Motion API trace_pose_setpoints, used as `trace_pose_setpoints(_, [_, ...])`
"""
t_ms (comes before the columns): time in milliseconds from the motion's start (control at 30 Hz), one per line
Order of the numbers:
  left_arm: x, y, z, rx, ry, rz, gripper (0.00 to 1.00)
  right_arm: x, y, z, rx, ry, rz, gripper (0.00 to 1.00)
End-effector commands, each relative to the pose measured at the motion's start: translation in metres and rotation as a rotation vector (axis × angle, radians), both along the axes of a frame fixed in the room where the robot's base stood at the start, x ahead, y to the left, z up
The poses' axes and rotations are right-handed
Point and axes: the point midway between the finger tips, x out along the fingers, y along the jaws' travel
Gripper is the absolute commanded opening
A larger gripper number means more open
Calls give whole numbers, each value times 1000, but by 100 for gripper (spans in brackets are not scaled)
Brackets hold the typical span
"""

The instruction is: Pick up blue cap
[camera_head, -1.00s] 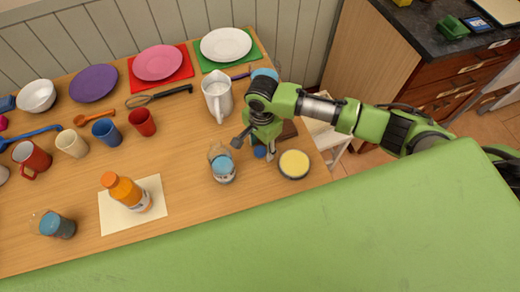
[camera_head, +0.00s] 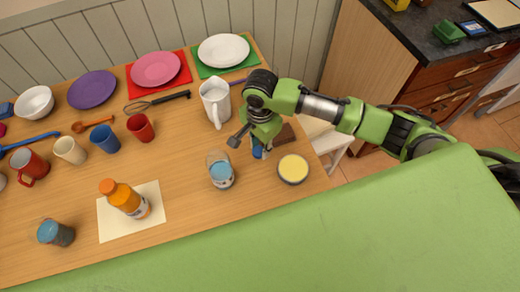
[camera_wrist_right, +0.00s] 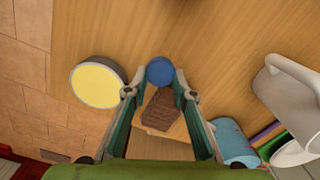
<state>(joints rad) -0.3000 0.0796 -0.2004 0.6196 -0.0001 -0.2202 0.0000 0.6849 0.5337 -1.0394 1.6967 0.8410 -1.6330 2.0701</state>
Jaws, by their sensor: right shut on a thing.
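The blue cap (camera_wrist_right: 160,71) is small and round. In the right wrist view it sits between the two fingertips of my right gripper (camera_wrist_right: 160,86), which is shut on it. In the head view the cap (camera_head: 257,152) shows below the right gripper (camera_head: 262,147), partly covered by it. I cannot tell whether the cap is clear of the wooden table (camera_head: 200,245). My left gripper is not in view.
A round yellow-topped tin (camera_head: 293,168) stands right of the cap, and a blue-filled jar (camera_head: 221,174) left of it. A brown block (camera_wrist_right: 162,108) lies close by. A white pitcher (camera_head: 216,100) stands behind. An orange bottle (camera_head: 125,198) stands on paper at left.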

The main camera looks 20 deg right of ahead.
Motion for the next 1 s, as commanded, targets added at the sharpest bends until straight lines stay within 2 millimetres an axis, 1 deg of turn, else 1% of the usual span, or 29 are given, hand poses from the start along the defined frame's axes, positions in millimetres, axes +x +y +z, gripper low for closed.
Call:
trace_pose_setpoints(33, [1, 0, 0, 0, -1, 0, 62, -8, 1, 6, 1, 3, 3, 17])
trace_pose_setpoints(267, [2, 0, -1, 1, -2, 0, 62, -48, 5, 54, 2, 0, 5, 17])
trace_pose_setpoints(300, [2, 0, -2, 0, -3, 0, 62, -58, 7, 56, 1, 4, 6, 17])
trace_pose_setpoints(400, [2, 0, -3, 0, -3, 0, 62, -80, 9, 65, 1, 4, 6, 17])
trace_pose_setpoints(600, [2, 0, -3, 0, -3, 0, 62, -113, 12, 81, 1, 3, 2, 17])
trace_pose_setpoints(700, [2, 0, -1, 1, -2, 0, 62, -124, 13, 87, 0, 3, 2, 17])
trace_pose_setpoints(800, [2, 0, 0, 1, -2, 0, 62, -131, 14, 90, 0, 3, 1, 17])
trace_pose_setpoints(1000, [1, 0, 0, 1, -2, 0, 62, -135, 14, 91, -2, 4, 0, 17])
